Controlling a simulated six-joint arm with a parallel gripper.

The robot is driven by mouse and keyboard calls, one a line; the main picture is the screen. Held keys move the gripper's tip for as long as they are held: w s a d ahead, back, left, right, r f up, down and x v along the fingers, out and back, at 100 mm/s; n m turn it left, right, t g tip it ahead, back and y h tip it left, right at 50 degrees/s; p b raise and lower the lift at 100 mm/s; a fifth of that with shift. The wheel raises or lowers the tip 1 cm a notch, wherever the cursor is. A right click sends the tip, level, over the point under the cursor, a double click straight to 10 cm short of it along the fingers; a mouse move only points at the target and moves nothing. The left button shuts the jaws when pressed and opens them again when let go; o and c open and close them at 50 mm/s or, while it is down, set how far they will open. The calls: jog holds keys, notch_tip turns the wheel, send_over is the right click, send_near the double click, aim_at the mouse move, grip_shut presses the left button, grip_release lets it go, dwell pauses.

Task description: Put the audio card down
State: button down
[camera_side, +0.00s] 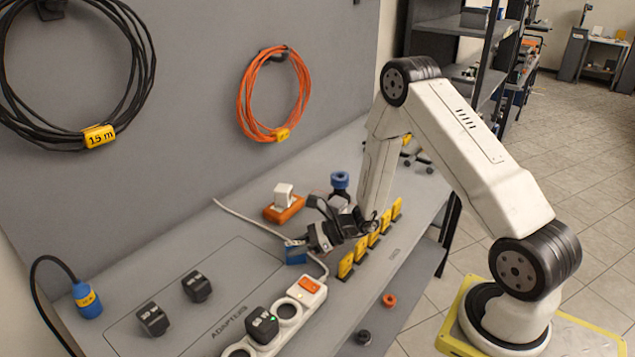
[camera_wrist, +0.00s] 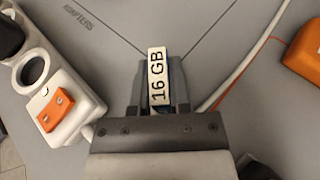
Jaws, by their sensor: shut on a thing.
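The card (camera_wrist: 157,78) has a white edge label reading "16 GB", seen end-on in the wrist view between my fingers. No other audio card is clearly visible.
A white power strip (camera_side: 270,325) with an orange switch (camera_side: 309,285) lies in front. Several yellow upright tags (camera_side: 360,248) line the bench's right edge. An orange block (camera_side: 284,210) with a white adapter and a blue-capped bottle (camera_side: 339,182) stand behind. Black adapters (camera_side: 197,286) lie left.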

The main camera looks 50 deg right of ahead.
jog(key=shift+f, duration=0.15)
jog(key=c, duration=0.6)
grip_release()
jog(key=shift+s+d+r, duration=0.1)
jog(key=shift+r, duration=0.1)
jog(key=v, duration=1.1)
jog(key=shift+s+d+r, duration=0.2)
jog(key=shift+s, duration=0.05)
